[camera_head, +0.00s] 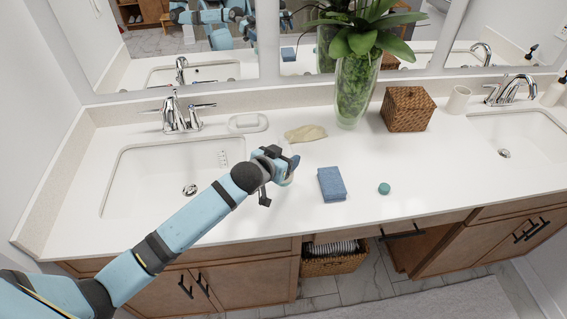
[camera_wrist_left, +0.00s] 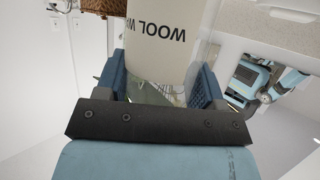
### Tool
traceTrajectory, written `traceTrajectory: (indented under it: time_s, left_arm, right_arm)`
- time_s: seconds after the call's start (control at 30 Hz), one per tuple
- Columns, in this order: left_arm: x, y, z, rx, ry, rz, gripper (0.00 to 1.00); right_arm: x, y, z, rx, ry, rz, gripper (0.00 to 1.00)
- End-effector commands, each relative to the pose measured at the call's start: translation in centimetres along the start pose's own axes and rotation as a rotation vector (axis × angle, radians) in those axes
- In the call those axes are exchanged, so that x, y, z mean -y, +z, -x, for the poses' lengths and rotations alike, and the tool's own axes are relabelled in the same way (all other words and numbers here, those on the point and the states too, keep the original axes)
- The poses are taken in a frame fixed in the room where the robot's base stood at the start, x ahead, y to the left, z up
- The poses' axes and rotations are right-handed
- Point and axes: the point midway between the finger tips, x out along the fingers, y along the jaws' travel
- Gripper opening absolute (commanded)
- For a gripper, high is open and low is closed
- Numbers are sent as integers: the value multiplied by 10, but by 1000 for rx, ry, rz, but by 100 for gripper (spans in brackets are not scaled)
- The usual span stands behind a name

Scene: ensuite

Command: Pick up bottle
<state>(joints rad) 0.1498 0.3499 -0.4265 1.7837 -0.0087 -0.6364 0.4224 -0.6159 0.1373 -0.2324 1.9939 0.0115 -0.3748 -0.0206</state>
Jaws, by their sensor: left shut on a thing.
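The bottle (camera_wrist_left: 165,45) is cream with dark lettering that reads "WOOL" in the left wrist view. It stands between the two blue finger pads of my left gripper (camera_wrist_left: 165,88), which is shut on it. In the head view my left gripper (camera_head: 286,170) is over the counter, right of the left sink. There the gripper hides most or all of the bottle. My right gripper is not directly in view.
The white counter (camera_head: 240,220) holds a blue sponge (camera_head: 331,184), a small green round item (camera_head: 384,188), a beige cloth-like item (camera_head: 306,133), a glass vase with a plant (camera_head: 355,90), a wicker box (camera_head: 407,108) and a cup (camera_head: 458,99). Faucets and mirrors line the back.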

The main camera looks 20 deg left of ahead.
Motion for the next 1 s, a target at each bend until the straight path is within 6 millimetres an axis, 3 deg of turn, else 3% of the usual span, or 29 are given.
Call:
traceTrajectory:
  time_s: [0.6,1.0]
  left_arm:
    - [0,-82,33,-5,0,0,35]
    - [0,-124,51,-5,0,0,35]
  right_arm:
    - [0,6,-3,5,-2,0,43]
    - [1,7,-4,3,-4,1,43]
